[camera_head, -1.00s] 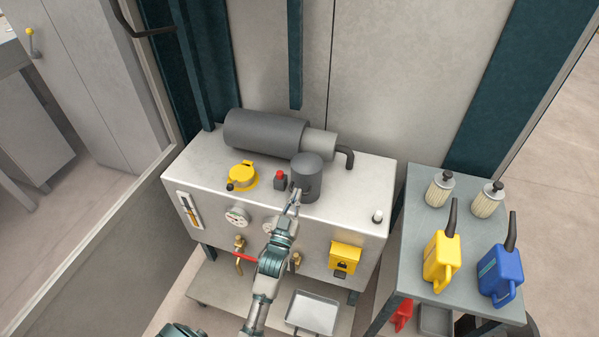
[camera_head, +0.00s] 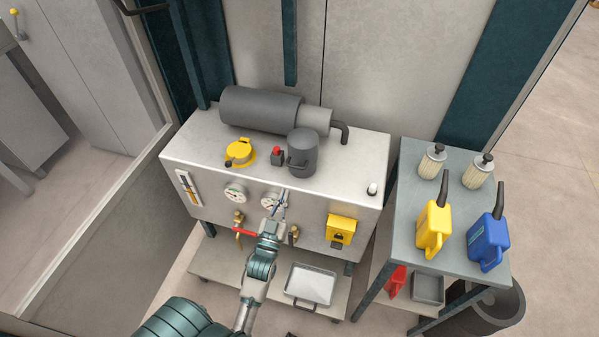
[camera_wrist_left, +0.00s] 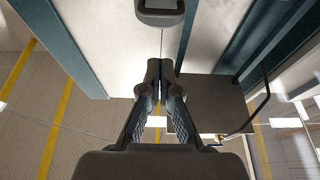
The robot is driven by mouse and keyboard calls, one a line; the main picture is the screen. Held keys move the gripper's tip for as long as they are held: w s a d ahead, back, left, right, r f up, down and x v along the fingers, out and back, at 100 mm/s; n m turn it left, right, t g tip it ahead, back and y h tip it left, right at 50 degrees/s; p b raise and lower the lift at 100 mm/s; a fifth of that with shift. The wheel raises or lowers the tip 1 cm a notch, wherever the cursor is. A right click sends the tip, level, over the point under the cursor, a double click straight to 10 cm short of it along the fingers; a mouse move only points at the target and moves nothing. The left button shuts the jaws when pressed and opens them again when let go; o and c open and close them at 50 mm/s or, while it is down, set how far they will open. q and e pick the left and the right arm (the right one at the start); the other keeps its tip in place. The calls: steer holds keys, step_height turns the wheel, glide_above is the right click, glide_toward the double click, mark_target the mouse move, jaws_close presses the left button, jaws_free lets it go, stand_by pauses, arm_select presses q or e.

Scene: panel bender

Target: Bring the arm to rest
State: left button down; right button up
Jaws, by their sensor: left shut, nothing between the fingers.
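My left gripper (camera_head: 280,201) is in front of the upper front face of the grey hydraulic unit (camera_head: 345,190), over the right-hand gauge (camera_head: 268,199). Its fingers are shut with nothing between them. In the left wrist view the closed fingers (camera_wrist_left: 160,75) point up the picture, with a dark block at the top. The dark grey cylinder (camera_head: 302,155) on the unit's top stands just beyond the fingertips, apart from them. My right gripper does not show.
A yellow cap (camera_head: 240,153) and a red button (camera_head: 277,152) are on the unit's top. A yellow box (camera_head: 340,229) and brass valves are on its front. A side table (camera_head: 398,225) at right bears filters, a yellow jug (camera_head: 433,228) and a blue jug (camera_head: 489,242). A tray (camera_head: 310,284) lies below.

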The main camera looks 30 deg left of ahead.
arm_select(q)
steer(key=shift+f, duration=0.1)
steer(key=s+d+f+m+g+h, duration=0.1)
steer(key=s+d+f+g+h, duration=0.15)
steer(key=f, duration=0.95)
steer(key=s+d+f+m+g+h, duration=0.1)
steer(key=d+f+g, duration=0.25)
steer(key=f, duration=0.85)
steer(key=s+d+f+m+g+h, duration=0.15)
steer(key=f+g, duration=0.25)
steer(key=f, duration=0.8)
steer(key=s+f+g, duration=0.4)
steer(key=s+f, duration=0.7)
steer(key=s, duration=0.3)
steer(key=s+d+f+m+g, duration=0.1)
steer(key=s+f+g, duration=0.4)
steer(key=s+f, duration=0.6)
steer(key=s, duration=0.4)
steer(key=shift+f+g, duration=0.2)
steer(key=shift+g, duration=0.1)
steer(key=c, duration=1.9)
jaws_free()
steer(key=shift+w+d+m, duration=0.15)
steer(key=shift+m, duration=0.1)
